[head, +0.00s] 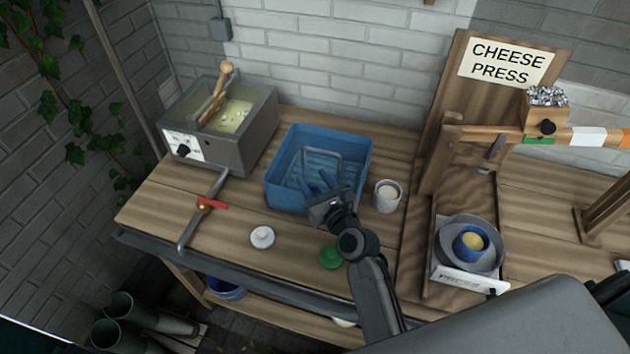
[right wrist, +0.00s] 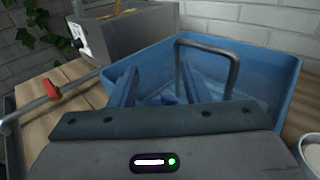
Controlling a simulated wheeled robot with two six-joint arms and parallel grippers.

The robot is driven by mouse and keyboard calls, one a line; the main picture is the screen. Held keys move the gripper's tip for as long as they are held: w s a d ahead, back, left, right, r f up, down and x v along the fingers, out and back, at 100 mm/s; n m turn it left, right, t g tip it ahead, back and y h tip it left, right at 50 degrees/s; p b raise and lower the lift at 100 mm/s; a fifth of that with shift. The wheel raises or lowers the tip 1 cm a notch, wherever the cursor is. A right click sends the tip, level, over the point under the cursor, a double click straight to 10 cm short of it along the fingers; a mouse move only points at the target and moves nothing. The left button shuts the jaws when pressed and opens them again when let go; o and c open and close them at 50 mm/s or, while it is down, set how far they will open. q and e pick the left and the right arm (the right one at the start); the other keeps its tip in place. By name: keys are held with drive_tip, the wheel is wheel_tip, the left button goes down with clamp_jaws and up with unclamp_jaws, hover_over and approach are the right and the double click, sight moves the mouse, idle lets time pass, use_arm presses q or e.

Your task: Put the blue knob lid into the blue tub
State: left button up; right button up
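The blue tub (head: 357,172) is an open rectangular bin with a grey wire handle in the middle of the bench; its wall fills much of the right wrist view (right wrist: 270,75). My right gripper (head: 318,180) reaches over the tub's front rim with its fingers pointing into it. The fingers are apart in the right wrist view (right wrist: 160,82). A small blue shape (right wrist: 168,98) shows low between them, inside the tub; I cannot tell whether it is the blue knob lid. No blue lid shows clearly elsewhere. My left gripper is not in view.
A white knob lid (head: 262,237) and a green lid (head: 330,258) lie in front of the tub. A pale-filled cup (head: 388,196) stands right of it. A grey vat (head: 255,125) and red-handled valve pipe (head: 205,207) are left; the cheese press (head: 440,170) is right.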

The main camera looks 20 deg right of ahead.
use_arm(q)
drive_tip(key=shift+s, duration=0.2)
use_arm(e)
drive_tip(key=shift+s+r, duration=0.1)
drive_tip(key=shift+r, duration=0.35)
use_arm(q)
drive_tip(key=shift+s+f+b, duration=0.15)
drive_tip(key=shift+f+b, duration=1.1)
use_arm(e)
drive_tip(key=v, duration=1.1)
drive_tip(key=shift+s, duration=0.4)
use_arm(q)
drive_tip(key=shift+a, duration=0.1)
use_arm(e)
drive_tip(key=shift+f, duration=0.1)
